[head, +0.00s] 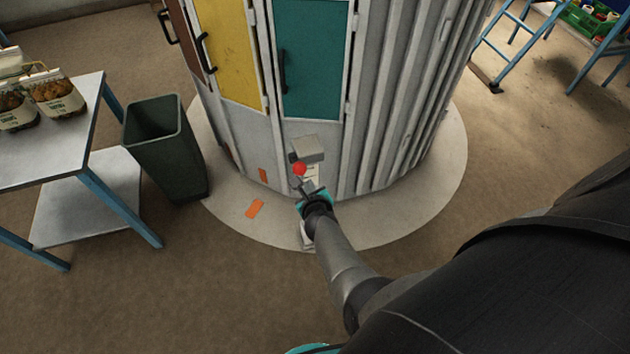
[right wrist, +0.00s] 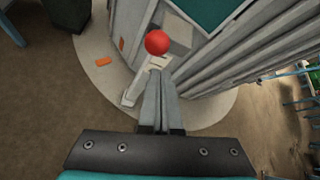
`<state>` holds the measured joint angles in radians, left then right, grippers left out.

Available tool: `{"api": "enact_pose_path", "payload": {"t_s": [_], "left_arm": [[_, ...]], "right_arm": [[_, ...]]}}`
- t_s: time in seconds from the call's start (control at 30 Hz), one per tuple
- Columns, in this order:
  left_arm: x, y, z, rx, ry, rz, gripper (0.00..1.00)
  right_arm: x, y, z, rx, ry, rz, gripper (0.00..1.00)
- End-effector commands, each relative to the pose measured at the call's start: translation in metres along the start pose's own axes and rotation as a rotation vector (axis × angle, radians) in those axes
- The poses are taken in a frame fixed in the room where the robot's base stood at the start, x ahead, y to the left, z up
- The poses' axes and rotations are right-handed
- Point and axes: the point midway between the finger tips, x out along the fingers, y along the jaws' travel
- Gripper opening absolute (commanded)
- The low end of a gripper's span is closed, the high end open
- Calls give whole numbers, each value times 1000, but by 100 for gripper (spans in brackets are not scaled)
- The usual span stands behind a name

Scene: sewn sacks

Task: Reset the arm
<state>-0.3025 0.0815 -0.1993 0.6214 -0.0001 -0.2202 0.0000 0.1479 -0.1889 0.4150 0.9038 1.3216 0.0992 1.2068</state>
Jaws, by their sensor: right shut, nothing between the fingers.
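My right arm reaches forward from the lower right of the head view. Its gripper (head: 310,188) is near the low front of a grey cabinet, close to a red ball-shaped knob (head: 300,169). In the right wrist view, the two fingers (right wrist: 161,98) are together with nothing between them. The red knob (right wrist: 158,42) shows just past the fingertips; I cannot tell whether they touch it. A grey box (head: 308,148) is beside the knob on the cabinet front. My left gripper is not in view.
The rounded grey cabinet (head: 385,90) has yellow (head: 226,50) and teal (head: 312,60) doors and stands on a pale round base (head: 420,205). A dark bin (head: 165,150) and a table (head: 50,150) with sacks (head: 55,97) are at left. Blue ladder-like frames (head: 510,45) stand at upper right.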

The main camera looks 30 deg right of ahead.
Motion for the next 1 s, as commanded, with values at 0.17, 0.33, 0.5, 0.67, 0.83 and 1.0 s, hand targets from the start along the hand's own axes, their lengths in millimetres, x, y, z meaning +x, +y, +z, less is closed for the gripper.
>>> {"api": "enact_pose_path", "payload": {"t_s": [0.17,0.33,0.5,0.67,0.83,1.0], "left_arm": [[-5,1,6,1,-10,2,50],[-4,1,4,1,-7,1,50],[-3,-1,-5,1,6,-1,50],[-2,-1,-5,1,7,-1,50],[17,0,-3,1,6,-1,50],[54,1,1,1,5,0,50]], "right_arm": [[-3,2,3,0,4,1,0],[-3,2,1,0,6,1,0],[-3,2,0,0,8,0,0],[-3,3,-2,-14,9,3,0],[-2,27,-46,-317,18,76,0],[-13,78,-150,-1017,-4,280,0]]}}
